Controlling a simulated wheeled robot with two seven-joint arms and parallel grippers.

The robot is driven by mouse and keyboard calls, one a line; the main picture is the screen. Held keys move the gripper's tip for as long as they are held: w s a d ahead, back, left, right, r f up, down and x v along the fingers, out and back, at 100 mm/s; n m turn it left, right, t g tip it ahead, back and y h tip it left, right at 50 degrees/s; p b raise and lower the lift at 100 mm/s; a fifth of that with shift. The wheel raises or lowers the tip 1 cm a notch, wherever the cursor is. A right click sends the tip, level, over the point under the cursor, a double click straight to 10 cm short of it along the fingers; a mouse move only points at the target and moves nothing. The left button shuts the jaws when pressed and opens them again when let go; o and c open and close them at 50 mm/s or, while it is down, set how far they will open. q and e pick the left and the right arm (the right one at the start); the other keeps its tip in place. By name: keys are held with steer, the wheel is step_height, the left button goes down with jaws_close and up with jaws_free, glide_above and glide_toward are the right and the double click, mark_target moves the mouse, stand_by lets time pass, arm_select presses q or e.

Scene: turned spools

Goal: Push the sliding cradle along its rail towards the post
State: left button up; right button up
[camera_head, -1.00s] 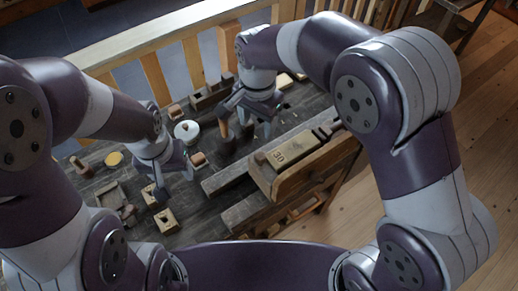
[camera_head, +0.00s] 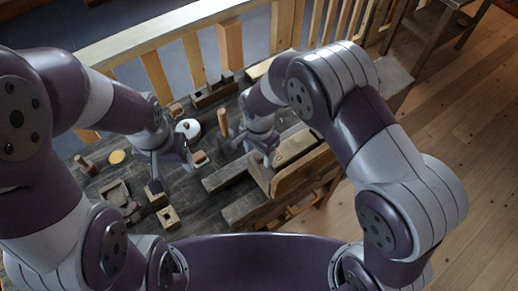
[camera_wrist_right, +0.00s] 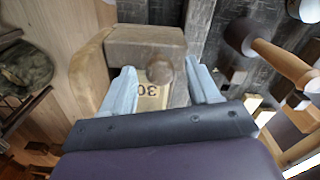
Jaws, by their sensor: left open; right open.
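A wooden block with a round knob (camera_wrist_right: 145,42) lies beyond my right gripper in the right wrist view; it may be the sliding cradle. A pale strip marked 30 (camera_wrist_right: 150,98), perhaps the rail, shows between the fingers; it also shows in the head view (camera_head: 292,148), partly covered. My right gripper (camera_head: 268,160) is open above the block's end; its fingers appear on either side of the knob. I cannot tell whether they touch. An upright wooden peg (camera_head: 223,122), possibly the post, stands left of my right arm. My left gripper (camera_head: 171,172) is open and empty over the bench.
A white round lidded piece (camera_head: 188,128) stands behind my left gripper. A slotted wooden holder (camera_head: 213,93) sits at the back. A grey beam (camera_head: 225,177) extends left of the marked strip.

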jaws_close()
steer(key=shift+w+d, duration=0.4)
steer(key=shift+d, duration=0.2)
jaws_free()
steer(key=shift+r, duration=0.1)
steer(key=shift+r, duration=0.3)
step_height(320, 180, up, 12)
steer(key=b, duration=0.3)
